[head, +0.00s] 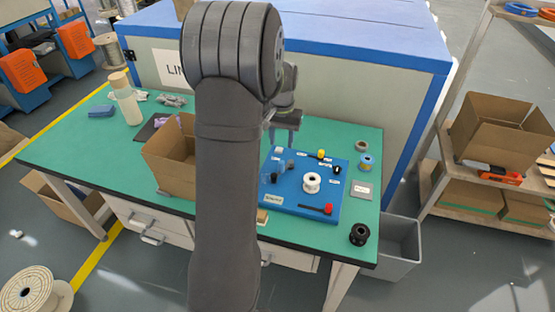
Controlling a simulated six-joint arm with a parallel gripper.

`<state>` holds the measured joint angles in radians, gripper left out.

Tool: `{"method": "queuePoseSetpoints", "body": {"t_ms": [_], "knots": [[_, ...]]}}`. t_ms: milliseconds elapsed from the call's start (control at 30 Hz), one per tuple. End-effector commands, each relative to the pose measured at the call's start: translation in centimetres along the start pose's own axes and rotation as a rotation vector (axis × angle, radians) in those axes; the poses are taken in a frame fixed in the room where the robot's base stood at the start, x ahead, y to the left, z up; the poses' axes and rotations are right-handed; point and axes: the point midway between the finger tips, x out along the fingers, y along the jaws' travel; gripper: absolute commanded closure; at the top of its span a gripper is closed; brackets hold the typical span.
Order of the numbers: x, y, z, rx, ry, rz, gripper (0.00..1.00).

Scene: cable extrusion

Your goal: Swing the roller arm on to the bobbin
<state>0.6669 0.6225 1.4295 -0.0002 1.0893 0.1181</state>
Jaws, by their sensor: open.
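A blue board (286,204) lies on the green table. A white bobbin (311,183) stands upright near its middle. A dark bar with a red knob (328,209) lies at the board's front right, apart from the bobbin. A dark bar with a yellow knob (321,154) sits at the board's back, also apart from the bobbin. I cannot tell for sure which is the roller arm. My gripper (282,143) is open and empty above the board's back left, behind and left of the bobbin. My arm hides part of the table left of the board.
Small pale and dark parts with labels sit on the board. An open cardboard box (168,158) stands left of my arm. A black spool (359,234), a blue-and-yellow spool (366,163) and a grey square (362,190) lie right of the board. A big cabinet (345,91) closes off the back.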

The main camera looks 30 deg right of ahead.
Motion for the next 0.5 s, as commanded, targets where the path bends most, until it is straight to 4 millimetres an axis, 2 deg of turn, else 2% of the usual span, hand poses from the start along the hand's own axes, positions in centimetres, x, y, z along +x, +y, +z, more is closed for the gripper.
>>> {"method": "queuePoseSetpoints", "body": {"t_ms": [33,300,500], "knots": [[1.3,0.0,0.1,0.000,-0.006,0.001,0.59],[7.1,0.0,0.1,0.000,-0.005,0.001,0.59],[10.0,0.0,0.0,0.000,-0.003,0.001,0.59]]}}
